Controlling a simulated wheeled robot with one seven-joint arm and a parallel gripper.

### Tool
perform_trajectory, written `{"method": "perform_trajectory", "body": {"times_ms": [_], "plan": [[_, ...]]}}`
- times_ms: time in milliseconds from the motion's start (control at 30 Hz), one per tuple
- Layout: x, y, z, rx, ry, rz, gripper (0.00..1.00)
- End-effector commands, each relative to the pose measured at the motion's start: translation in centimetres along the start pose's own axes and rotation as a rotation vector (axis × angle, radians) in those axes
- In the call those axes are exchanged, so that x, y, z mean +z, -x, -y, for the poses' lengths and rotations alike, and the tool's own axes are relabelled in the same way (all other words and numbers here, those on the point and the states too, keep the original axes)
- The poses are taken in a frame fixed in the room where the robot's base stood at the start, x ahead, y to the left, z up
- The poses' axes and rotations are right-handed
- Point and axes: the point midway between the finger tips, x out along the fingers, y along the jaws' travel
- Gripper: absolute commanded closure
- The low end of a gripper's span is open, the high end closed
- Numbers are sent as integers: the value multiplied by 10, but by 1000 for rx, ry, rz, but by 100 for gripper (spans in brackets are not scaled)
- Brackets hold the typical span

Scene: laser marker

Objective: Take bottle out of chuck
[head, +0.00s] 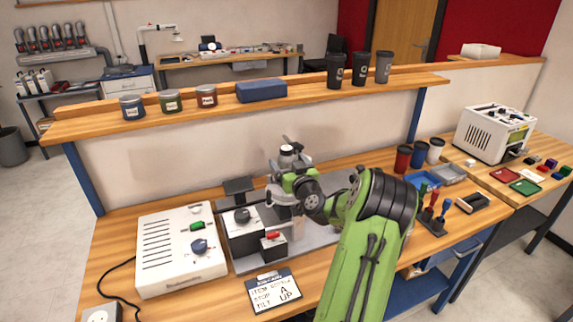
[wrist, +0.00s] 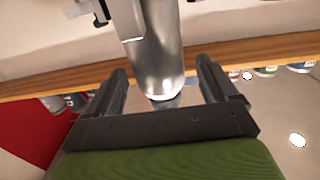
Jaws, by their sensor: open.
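In the wrist view, a shiny silver cylinder, which looks like the bottle (wrist: 160,45), runs down from the top edge between the two dark fingers of my gripper (wrist: 162,78). The fingers stand apart, one on each side, with visible gaps to the bottle. A grey metal bracket (wrist: 131,22) shows beside the bottle at upper left; I cannot tell whether it is part of the chuck. In the head view, my green arm reaches over the marking machine (head: 243,240) on the bench. The bottle and chuck are mostly hidden behind my arm and wrist there.
A white control box (head: 180,250) stands left of the machine, and a small sign (head: 273,291) lies in front. A shelf (head: 330,96) behind carries cans, a blue box and dark cups. Right of my arm are cups, a blue tray (head: 424,181) and a tool stand (head: 432,222).

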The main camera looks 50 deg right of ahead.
Motion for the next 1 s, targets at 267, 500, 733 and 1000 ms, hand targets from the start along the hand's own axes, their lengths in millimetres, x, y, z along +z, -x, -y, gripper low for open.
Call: {"method": "perform_trajectory", "body": {"times_ms": [267, 500, 733, 1000], "plan": [[0, -19, 0, 0, 0, 1, 14], [0, -18, 0, 0, 0, 1, 40], [-1, -18, 0, 0, 1, 0, 73], [-4, -18, 0, 0, 2, -1, 73]]}}
